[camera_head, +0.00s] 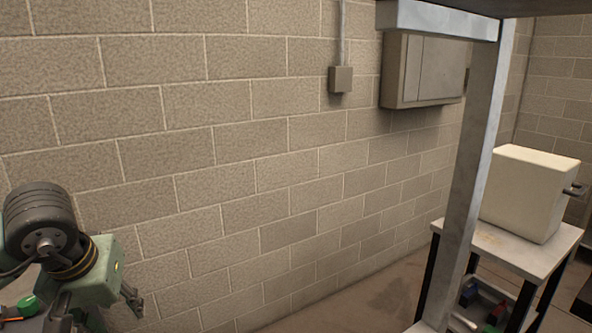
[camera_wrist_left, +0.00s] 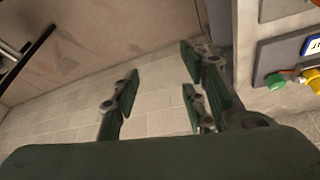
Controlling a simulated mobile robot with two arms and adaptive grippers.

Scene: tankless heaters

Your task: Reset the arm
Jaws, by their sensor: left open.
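My left arm (camera_head: 62,245) comes in at the lower left of the head view, in front of the block wall. Its gripper shows partly in that view, at the arm's right side (camera_head: 132,298). In the left wrist view my left gripper (camera_wrist_left: 160,92) has its dark green fingers spread apart, with nothing between them. Block wall and floor lie behind the fingers. My right arm and gripper are in neither view.
A grey metal post (camera_head: 468,180) stands at the right. Behind it a white box (camera_head: 525,190) sits on a small table (camera_head: 500,243). A grey wall cabinet (camera_head: 425,70) and a small electrical box (camera_head: 340,80) are on the block wall (camera_head: 240,140). Floor shows at the lower middle.

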